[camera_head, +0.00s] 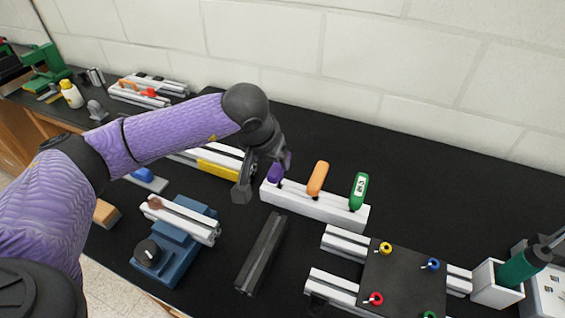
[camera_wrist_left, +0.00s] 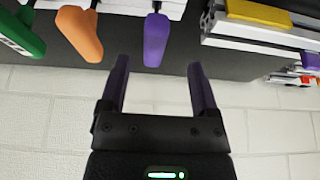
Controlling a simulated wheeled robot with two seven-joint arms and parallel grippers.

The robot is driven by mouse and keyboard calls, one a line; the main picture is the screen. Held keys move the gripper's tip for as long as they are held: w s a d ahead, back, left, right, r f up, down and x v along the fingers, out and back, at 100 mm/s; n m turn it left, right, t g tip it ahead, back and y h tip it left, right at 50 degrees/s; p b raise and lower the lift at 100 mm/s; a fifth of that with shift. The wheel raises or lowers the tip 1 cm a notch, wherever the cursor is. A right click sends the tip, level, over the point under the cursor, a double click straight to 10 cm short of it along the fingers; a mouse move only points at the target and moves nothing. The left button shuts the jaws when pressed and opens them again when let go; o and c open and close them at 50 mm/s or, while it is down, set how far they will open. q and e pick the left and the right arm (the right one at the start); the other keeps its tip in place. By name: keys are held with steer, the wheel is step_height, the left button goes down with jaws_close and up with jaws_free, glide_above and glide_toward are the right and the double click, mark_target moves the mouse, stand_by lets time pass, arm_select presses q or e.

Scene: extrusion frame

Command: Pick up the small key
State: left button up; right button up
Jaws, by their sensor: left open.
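A white key holder (camera_head: 312,206) stands on the black bench and bears three handled keys in a row. The purple-handled key (camera_head: 275,173) is at its left end, the orange-handled key (camera_head: 318,179) in the middle, and the green-handled key (camera_head: 358,190) with a white label at the right. The purple handle looks the shortest. My left gripper (camera_head: 263,177) is open and empty beside the purple handle, partly covering it. In the left wrist view the purple handle (camera_wrist_left: 156,40) lies just beyond and between the two spread fingers. My right gripper is out of view.
A dark bar (camera_head: 263,252) lies in front of the holder. A blue vise (camera_head: 172,255) holds a profile at the left. A plate with coloured knobs (camera_head: 400,280) sits on profiles at the right. A wall (camera_head: 370,60) rises behind the bench.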

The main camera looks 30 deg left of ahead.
mark_target(279, 167)
arm_select(q)
steer(key=x, duration=0.3)
steer(key=w+b+x, duration=0.1)
steer(key=x, duration=0.3)
steer(key=shift+w+d+r, duration=0.15)
steer(key=shift+d+r, duration=0.05)
jaws_close()
